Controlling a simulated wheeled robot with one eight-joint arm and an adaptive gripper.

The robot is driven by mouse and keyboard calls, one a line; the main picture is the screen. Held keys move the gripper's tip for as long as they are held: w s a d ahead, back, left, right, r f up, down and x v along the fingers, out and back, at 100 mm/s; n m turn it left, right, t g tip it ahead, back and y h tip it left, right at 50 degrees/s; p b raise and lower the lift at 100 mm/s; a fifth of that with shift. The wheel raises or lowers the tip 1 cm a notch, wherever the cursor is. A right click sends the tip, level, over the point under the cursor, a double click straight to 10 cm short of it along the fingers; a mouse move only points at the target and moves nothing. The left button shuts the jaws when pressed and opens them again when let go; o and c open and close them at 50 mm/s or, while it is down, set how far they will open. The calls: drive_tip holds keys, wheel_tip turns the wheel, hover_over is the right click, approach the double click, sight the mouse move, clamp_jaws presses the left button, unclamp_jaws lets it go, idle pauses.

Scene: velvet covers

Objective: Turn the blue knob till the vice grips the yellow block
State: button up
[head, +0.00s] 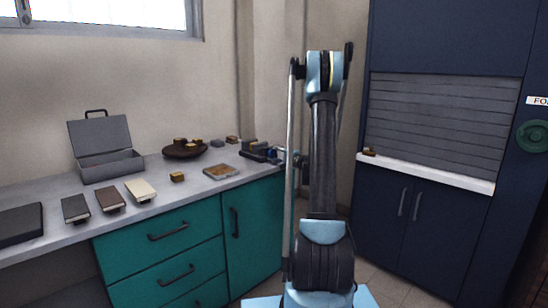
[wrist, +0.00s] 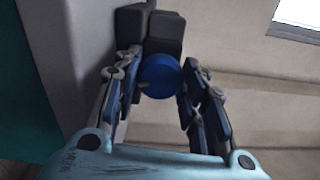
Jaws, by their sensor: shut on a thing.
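The blue knob (wrist: 160,76) is a round disc in the middle of the wrist view, at the near end of the dark vice (wrist: 165,35). My gripper (wrist: 158,90) has its two fingers on either side of the knob and is shut on it. In the head view the dark vice (head: 254,153) stands at the right end of the counter, with a small yellow block (head: 249,145) at it. I cannot tell whether the jaws touch the block.
The grey counter (head: 75,234) holds an open grey box (head: 105,160), a dark bowl (head: 185,151) with several yellowish pieces, a loose yellow block (head: 177,177), a tray (head: 222,172) and several book-like items (head: 108,199). A dark blue cabinet (head: 425,215) stands at the right.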

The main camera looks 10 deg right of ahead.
drive_tip(key=shift+f, duration=0.1)
drive_tip(key=o, duration=1.1)
drive_tip(key=shift+s, duration=0.1)
drive_tip(key=v, duration=1.1)
drive_tip(key=shift+s+d, duration=0.25)
drive_tip(key=shift+s, duration=0.05)
